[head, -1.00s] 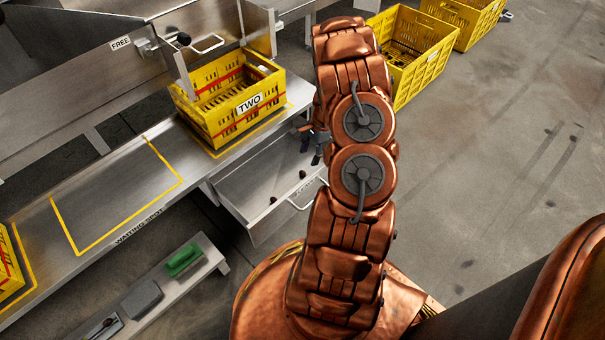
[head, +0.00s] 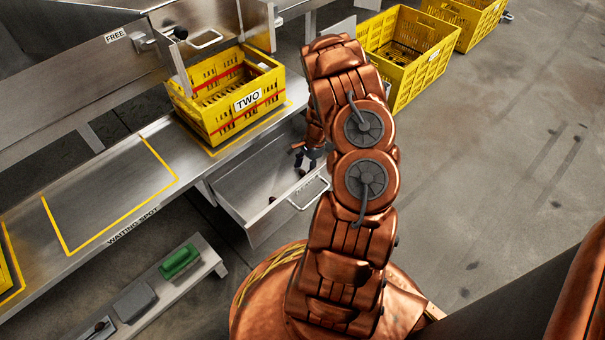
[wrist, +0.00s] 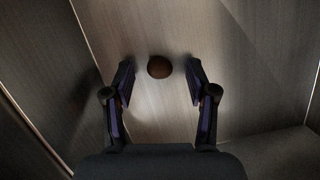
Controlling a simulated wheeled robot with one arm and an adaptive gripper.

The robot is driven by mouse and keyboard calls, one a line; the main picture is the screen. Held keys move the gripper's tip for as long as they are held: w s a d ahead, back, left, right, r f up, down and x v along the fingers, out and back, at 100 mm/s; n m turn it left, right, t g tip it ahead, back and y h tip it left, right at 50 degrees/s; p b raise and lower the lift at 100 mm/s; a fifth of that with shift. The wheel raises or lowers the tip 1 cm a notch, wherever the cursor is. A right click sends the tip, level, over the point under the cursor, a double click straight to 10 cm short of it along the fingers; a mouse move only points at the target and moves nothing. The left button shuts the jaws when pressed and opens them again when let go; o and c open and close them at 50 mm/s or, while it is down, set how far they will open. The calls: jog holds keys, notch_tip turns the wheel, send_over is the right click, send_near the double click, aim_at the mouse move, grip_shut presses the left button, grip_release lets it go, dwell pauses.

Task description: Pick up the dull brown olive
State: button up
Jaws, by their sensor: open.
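A dull brown olive (wrist: 160,67) lies on the metal floor of an open drawer (head: 240,205) and shows in the wrist view between and just beyond my fingertips. My gripper (wrist: 157,75) is open, with one finger on each side of the olive and a gap on both sides. In the head view my gripper (head: 303,158) reaches into the drawer, partly hidden by my arm. A small dark olive (head: 272,199) lies nearer the drawer's left front. I cannot tell its colour well.
The drawer walls stand close around my gripper, and its handle (head: 308,194) is on the right. A yellow crate marked TWO (head: 215,128) sits on the bench above. Yellow crates (head: 420,75) stand on the floor behind my arm.

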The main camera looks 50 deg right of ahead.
jog(key=c, duration=0.8)
